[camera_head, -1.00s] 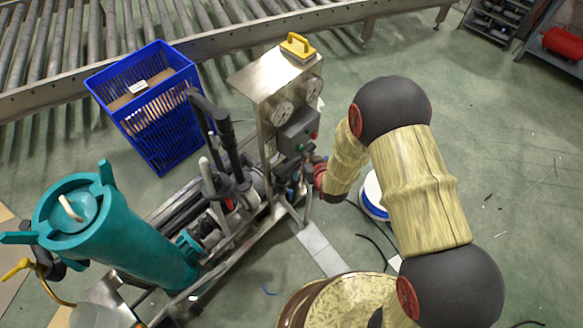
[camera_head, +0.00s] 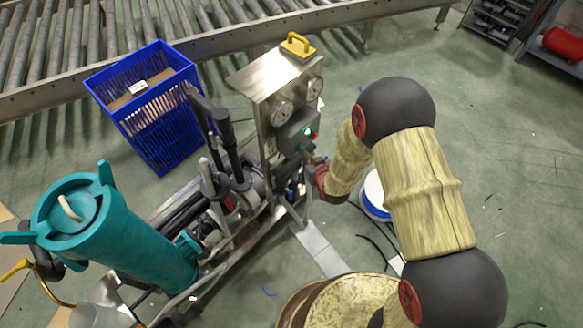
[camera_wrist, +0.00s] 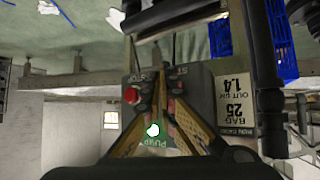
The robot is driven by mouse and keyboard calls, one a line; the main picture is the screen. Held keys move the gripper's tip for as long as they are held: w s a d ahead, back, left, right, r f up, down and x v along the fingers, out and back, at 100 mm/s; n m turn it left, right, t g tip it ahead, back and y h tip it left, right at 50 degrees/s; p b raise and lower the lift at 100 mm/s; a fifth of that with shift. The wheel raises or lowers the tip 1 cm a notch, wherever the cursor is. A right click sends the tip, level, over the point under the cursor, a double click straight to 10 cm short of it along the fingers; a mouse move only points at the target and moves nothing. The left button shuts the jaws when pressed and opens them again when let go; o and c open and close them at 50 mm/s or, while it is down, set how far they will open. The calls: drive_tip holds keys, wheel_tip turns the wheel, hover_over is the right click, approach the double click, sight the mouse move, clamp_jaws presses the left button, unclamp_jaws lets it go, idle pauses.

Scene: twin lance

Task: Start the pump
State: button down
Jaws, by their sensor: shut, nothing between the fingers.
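The pump's grey control box (camera_head: 299,131) is on the side of the steel panel in the head view. A lamp (camera_head: 308,132) on it glows bright green, with a red button beside it and a green button (camera_head: 300,148) below. In the wrist view the box face is upside down, with a red button (camera_wrist: 132,95), the glowing lamp (camera_wrist: 153,130) and a "PUMP" label. My gripper (camera_wrist: 158,75) is shut and empty in front of the box. Its fingers cover part of the face, so contact with a button cannot be told. In the head view my wrist is just right of and below the box.
The pump skid carries a teal filter housing (camera_head: 120,225), pipes and black valve handles. A blue crate (camera_head: 150,110) stands behind it by the roller conveyor (camera_head: 230,38). The floor at right is mostly clear.

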drive_tip(key=s+d, duration=0.3)
drive_tip(key=d, duration=0.1)
drive_tip(key=shift+s+d, duration=0.35)
idle(0.5)
